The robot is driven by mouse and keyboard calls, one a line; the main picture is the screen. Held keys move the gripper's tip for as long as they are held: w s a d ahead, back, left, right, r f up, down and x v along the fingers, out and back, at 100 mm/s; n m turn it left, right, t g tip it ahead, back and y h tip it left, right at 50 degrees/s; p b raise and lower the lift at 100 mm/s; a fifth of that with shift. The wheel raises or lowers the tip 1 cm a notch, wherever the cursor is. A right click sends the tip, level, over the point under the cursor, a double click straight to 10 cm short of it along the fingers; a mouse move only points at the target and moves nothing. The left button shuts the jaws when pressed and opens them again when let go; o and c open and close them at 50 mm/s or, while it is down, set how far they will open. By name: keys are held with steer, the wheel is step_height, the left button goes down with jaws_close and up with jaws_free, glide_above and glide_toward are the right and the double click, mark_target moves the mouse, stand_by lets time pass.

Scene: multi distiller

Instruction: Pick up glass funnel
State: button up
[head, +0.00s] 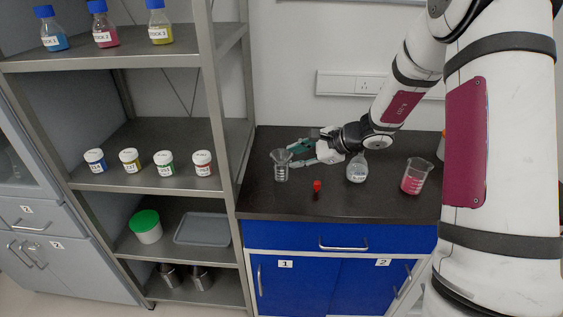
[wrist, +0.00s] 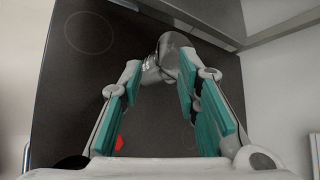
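The clear glass funnel (head: 281,156) sits upright at the top of a clear beaker (head: 281,173) on the dark counter, left of my gripper in the head view. My gripper (head: 298,153) reaches level toward it from the right, with its green-padded fingers near the funnel. In the wrist view the funnel (wrist: 172,44) shows just beyond the fingertips, closer to the right finger. My gripper (wrist: 158,75) is open, with a wide empty gap between the fingers. I cannot tell whether a finger touches the glass.
A round flask (head: 356,168) and a beaker of pink liquid (head: 414,177) stand to the right. The metal shelf unit (head: 226,120) borders the counter's left side. The counter's front is mostly clear.

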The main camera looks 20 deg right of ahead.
mark_target(281, 159)
steer(key=shift+a+r+x, duration=0.1)
steer(key=shift+r+x, duration=0.05)
steer(key=shift+x, duration=1.4)
steer(key=shift+a+r+x, duration=0.1)
steer(key=shift+a+x, duration=0.05)
steer(key=shift+x, duration=1.4)
jaws_close()
